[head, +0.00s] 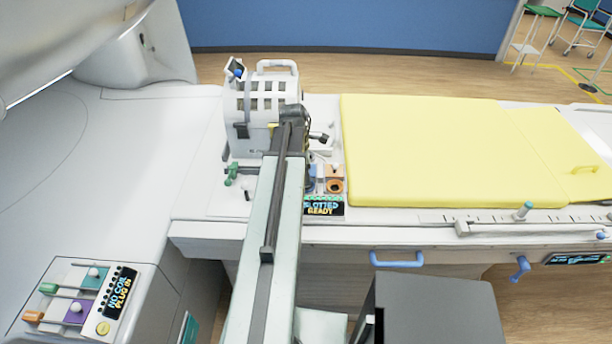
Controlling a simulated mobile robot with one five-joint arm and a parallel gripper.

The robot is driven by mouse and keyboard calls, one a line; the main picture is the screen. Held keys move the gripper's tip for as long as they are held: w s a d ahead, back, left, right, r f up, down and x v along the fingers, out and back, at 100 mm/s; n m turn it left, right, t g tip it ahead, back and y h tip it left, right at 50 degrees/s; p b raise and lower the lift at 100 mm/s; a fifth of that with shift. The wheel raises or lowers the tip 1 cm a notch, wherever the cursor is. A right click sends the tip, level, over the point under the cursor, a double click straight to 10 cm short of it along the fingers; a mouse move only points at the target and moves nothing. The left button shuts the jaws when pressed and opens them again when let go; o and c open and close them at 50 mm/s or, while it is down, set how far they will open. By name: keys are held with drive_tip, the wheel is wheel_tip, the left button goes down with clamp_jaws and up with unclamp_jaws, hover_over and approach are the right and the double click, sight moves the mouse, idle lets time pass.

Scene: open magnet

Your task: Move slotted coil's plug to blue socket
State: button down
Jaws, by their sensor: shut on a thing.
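The slotted coil (265,98) is a white cage with rows of dark slots and a top handle. It stands on the white table left of the yellow pad. My arm reaches up from the bottom, and my gripper (318,138) is at its far end, by the coil's right side. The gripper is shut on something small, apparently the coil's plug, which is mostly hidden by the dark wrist. The blue socket (312,173) shows partly beside my arm, left of an orange socket (335,185). A display (323,207) in front of them reads "SLOTTED READY".
A yellow pad (450,150) covers the table to the right. Green knobs (231,175) stand left of my arm. A side console (85,300) at lower left reads "NO COIL PLUG IN". Blue handles (396,260) line the table's front. The scanner body fills the left.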

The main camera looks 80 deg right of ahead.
drive_tip(key=c, duration=1.1)
unclamp_jaws()
drive_tip(key=r+p, duration=0.5)
drive_tip(key=w+r+p, duration=0.1)
drive_tip(key=r+p, duration=0.2)
drive_tip(key=shift+a, duration=0.15)
drive_tip(key=shift+f, duration=0.15)
